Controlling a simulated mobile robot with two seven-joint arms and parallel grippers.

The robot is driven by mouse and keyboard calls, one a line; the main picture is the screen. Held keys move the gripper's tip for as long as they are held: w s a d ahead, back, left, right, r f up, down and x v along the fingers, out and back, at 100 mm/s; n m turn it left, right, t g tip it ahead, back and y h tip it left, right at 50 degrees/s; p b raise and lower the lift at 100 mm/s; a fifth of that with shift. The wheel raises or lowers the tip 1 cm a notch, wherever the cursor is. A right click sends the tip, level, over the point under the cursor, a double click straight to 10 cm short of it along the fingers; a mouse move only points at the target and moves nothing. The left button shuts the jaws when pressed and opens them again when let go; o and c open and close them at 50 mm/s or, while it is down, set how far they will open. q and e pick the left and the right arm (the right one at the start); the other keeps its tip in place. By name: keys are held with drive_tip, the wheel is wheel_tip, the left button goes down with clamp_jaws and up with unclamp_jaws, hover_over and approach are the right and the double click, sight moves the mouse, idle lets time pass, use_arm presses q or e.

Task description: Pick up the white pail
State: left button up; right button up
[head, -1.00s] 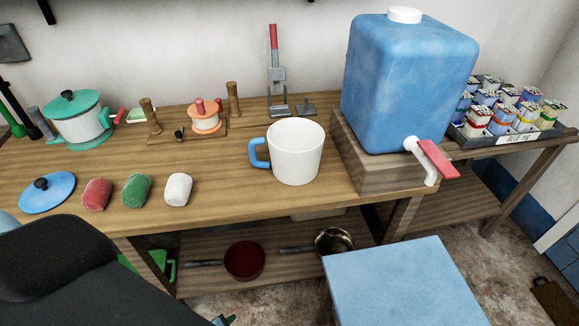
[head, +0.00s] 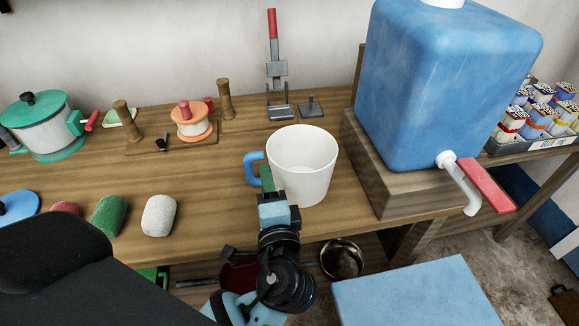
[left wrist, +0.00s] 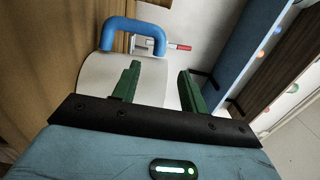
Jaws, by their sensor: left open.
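The white pail (head: 303,170) stands upright on the wooden bench and has a blue handle (head: 252,170) on its left side. My left gripper (head: 267,180) is open at the near left side of the pail, beside the handle. In the left wrist view the pail (left wrist: 93,80) lies just beyond the green fingers of the left gripper (left wrist: 158,82). The blue handle (left wrist: 135,27) shows past the fingertips there, not between them. Whether a finger touches the pail cannot be told. My right gripper is not in view.
A big blue water container (head: 440,90) with a red-handled tap (head: 484,185) stands on a wooden block (head: 380,165) right of the pail. A white lump (head: 159,216) and a green lump (head: 109,216) lie to the left. A light blue stool top (head: 415,295) is in front.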

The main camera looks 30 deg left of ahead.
sight(263, 158)
use_arm(q)
drive_tip(key=shift+p+x, duration=0.55)
drive_tip(key=shift+x, duration=3.3)
drive_tip(key=shift+d+f, duration=0.1)
drive_tip(key=shift+f, duration=0.1)
clamp_jaws()
